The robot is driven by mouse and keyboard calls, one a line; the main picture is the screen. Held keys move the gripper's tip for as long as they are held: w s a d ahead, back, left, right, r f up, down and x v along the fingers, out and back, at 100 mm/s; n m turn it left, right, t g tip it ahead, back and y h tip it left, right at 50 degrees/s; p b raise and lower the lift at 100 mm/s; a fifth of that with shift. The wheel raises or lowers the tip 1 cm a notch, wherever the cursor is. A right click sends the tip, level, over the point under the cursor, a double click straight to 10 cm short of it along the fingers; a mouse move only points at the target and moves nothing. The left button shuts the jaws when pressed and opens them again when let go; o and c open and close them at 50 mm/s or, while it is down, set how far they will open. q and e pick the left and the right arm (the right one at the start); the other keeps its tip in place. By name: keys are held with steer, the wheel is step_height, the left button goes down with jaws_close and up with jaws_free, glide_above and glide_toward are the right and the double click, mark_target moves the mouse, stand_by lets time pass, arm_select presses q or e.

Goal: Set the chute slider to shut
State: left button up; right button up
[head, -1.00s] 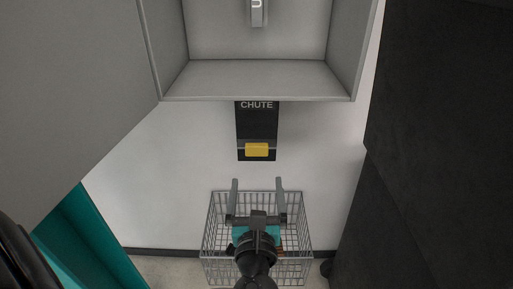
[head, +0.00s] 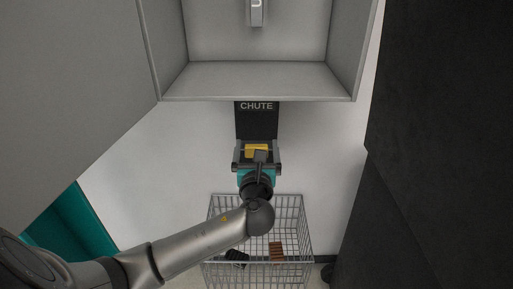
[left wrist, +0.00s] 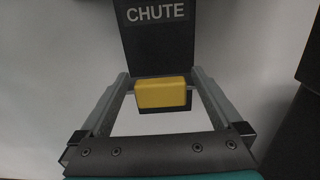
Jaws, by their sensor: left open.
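The chute slider is a yellow knob (head: 256,151) at the lower end of a black panel (head: 256,122) marked CHUTE on the white wall. My left gripper (head: 257,148) is open in front of it, with a finger on each side of the knob. In the left wrist view the yellow knob (left wrist: 163,94) shows between the two open fingers (left wrist: 160,85), with a visible gap on each side. The gripper covers the panel's lower end in the head view. My right gripper is in neither view.
A grey open box (head: 256,80) juts out above the panel. A wire basket (head: 304,240) with a dark item and a brown item stands below. A dark cabinet (head: 440,150) is at the right, and a teal surface (head: 68,240) at the lower left.

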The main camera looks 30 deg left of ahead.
arm_select(q)
steer(key=shift+w+a, duration=0.25)
steer(key=shift+w, duration=0.05)
steer(key=shift+c, duration=0.2)
jaws_close()
stand_by(0.5)
